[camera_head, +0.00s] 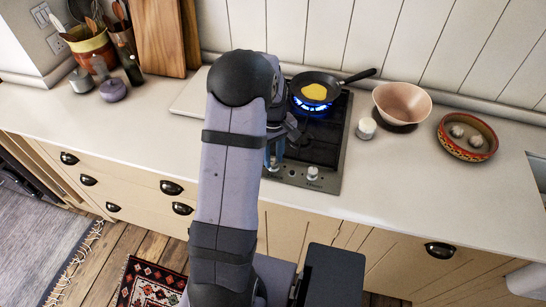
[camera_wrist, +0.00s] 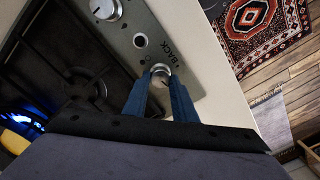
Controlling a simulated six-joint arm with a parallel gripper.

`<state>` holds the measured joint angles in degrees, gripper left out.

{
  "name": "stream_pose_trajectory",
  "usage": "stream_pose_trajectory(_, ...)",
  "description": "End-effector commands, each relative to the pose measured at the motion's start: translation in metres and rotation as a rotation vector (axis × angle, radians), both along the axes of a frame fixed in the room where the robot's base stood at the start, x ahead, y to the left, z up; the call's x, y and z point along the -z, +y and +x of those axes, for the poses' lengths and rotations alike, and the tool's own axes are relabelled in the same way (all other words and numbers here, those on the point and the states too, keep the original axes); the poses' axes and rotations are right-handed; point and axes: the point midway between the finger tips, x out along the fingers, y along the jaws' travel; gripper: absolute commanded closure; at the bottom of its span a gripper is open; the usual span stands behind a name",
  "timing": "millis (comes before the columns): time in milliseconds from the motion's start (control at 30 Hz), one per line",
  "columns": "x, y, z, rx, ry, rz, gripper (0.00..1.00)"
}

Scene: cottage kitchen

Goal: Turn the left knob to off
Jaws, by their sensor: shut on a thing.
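The left knob (camera_wrist: 160,70) is silver and round, on the hob's steel front panel, with the word BACK printed beside it. My gripper (camera_wrist: 161,84) is shut on it, with one blue finger on each side. In the head view my gripper (camera_head: 274,158) is at the left of the hob's front edge, and my arm hides most of it. The right knob (camera_head: 313,173) stands free; it also shows in the wrist view (camera_wrist: 105,9). A blue flame (camera_head: 312,106) burns under the black frying pan (camera_head: 330,84) on the back burner.
The pan holds something yellow (camera_head: 314,92). Right of the hob are a small white jar (camera_head: 366,128), a pink bowl (camera_head: 402,102) and a red patterned dish (camera_head: 467,137). A pale board (camera_head: 190,97) lies left of the hob. The front right counter is clear.

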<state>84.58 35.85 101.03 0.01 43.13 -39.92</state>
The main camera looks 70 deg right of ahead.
Motion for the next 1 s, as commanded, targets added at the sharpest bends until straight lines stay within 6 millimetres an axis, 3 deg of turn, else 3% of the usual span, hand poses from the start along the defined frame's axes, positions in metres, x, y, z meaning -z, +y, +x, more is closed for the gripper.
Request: stream_pose_trajectory(1000,-0.0015,-0.0017,-0.0028,0.964,0.0,-0.002,0.98)
